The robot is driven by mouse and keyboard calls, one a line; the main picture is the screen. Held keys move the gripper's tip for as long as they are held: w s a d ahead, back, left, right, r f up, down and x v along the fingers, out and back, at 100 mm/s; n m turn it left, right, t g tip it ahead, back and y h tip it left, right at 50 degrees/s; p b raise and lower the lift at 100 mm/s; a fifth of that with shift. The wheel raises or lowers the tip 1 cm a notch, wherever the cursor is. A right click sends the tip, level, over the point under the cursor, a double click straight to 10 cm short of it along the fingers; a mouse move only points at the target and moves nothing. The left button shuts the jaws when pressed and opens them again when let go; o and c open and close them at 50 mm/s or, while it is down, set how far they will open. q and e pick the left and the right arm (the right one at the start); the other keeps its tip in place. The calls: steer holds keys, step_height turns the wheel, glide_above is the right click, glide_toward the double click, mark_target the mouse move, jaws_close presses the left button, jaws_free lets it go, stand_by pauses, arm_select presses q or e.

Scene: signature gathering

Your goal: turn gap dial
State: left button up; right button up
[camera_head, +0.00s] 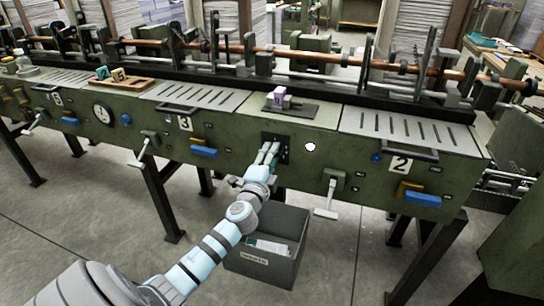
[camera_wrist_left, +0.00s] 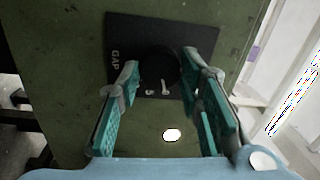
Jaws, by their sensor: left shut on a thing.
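The gap dial (camera_wrist_left: 158,62) is a round black knob on a black square plate (camera_wrist_left: 122,34) marked GAP, in the left wrist view. The plate is fixed to the green front panel of the machine. In the head view the plate (camera_head: 284,141) shows only in part behind my gripper. My left gripper (camera_head: 271,149) reaches it from the front. In the left wrist view its two teal-padded fingers (camera_wrist_left: 160,72) stand on either side of the dial and are shut on it. Pale marks show on the plate beside the dial, too dark to read surely. My right gripper is not in view.
A grey bin (camera_head: 266,270) with papers stands on the floor below my left arm. A white round spot (camera_head: 310,147) sits right of the dial. A handled lever (camera_head: 328,196) and a blue handle (camera_head: 203,152) stick out of the panel nearby. Station plate 2 (camera_head: 400,165) is further right.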

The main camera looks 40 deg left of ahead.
arm_select(q)
steer(key=shift+f, duration=0.1)
steer(key=o, duration=1.1)
steer(key=shift+c, duration=0.2)
steer(key=shift+o, duration=0.5)
steer(key=r+v, duration=0.1)
steer(key=v, duration=1.1)
steer(key=shift+f, duration=0.4)
